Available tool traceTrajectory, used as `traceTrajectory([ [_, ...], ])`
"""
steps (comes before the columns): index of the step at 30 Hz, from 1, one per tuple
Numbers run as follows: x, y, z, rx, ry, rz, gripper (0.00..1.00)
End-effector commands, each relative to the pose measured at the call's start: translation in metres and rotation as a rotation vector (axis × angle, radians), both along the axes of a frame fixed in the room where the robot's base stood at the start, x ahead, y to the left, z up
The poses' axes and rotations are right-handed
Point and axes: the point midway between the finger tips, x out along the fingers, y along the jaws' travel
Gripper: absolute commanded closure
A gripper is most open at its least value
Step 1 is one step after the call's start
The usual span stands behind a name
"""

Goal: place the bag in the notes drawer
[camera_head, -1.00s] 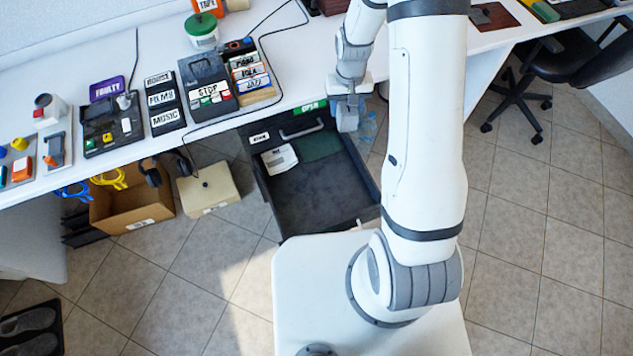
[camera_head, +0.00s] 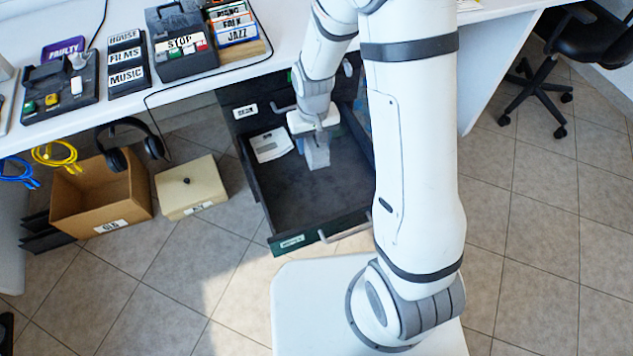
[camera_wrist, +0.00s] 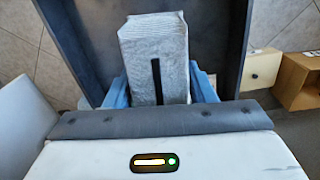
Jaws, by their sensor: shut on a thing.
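The bag (camera_wrist: 155,55), pale grey with a dark upright stripe, is held upright between the blue fingers of my gripper (camera_wrist: 160,90) in the wrist view. In the head view my gripper (camera_head: 316,150) points down into the open dark drawer (camera_head: 350,217), towards its back. The bag there is a small pale shape below the wrist, inside the drawer's outline. I cannot tell whether it touches the drawer floor. A white paper (camera_head: 270,145) lies in the drawer's back left corner. The drawer's front label (camera_head: 292,242) is too small to read.
An open cardboard box (camera_head: 100,195) and a beige box (camera_head: 190,188) stand on the floor left of the drawer. Headphones (camera_head: 130,130) hang under the desk edge. The white desk (camera_head: 200,88) with labelled trays lies above. Most of the drawer floor is clear.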

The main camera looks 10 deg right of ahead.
Motion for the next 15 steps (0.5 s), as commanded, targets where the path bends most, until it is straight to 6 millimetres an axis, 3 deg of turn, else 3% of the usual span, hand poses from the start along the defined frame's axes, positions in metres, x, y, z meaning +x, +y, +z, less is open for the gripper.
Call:
traceTrajectory([
  [1,-0.005,0.006,-0.029,0.000,-0.001,0.014,0.82],
  [6,-0.019,0.019,-0.066,0.000,-0.001,0.050,0.82],
  [15,-0.032,0.030,-0.094,0.000,0.000,0.081,0.82],
])
